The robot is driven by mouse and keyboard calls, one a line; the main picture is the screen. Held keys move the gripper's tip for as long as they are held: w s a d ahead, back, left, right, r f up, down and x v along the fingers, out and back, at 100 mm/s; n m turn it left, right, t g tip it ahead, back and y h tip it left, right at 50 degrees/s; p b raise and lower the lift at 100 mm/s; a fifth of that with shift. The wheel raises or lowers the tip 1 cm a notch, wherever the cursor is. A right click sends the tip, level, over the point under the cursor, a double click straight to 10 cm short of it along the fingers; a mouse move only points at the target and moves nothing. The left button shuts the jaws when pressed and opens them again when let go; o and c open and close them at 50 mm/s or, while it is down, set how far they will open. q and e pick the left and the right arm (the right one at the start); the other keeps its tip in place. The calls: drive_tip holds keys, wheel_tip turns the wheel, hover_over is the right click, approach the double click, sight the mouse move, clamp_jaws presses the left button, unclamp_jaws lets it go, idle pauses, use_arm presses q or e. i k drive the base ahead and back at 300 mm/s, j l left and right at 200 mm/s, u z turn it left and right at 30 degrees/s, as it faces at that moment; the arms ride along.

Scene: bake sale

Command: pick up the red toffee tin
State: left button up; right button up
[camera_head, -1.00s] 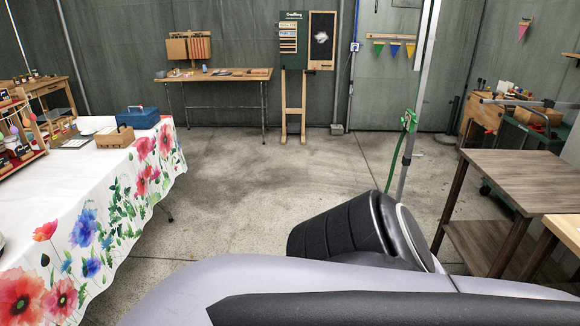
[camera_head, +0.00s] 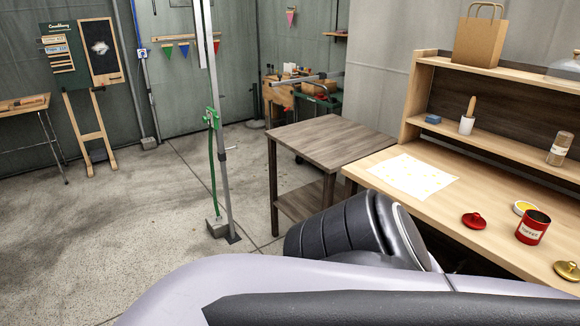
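A red tin (camera_head: 533,227) with a white label stands open on the wooden workbench at the right of the head view. A red lid (camera_head: 473,220) with a knob lies on the bench to its left. A round tin or lid with a yellow face (camera_head: 524,208) is just behind the red tin, partly hidden by it. A brass-coloured lid (camera_head: 567,269) lies in front, near the right edge. Parts of my own arm fill the bottom of the view. Neither gripper's fingers can be seen.
The wooden workbench (camera_head: 453,209) has a paper sheet (camera_head: 412,177) and a shelf with a brush pot (camera_head: 467,121), a blue block (camera_head: 433,119) and a jar (camera_head: 559,149). A dark side table (camera_head: 331,140) adjoins it. A pole stands left of that.

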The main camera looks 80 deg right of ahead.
sight(534, 224)
drive_tip(key=z, duration=4.15)
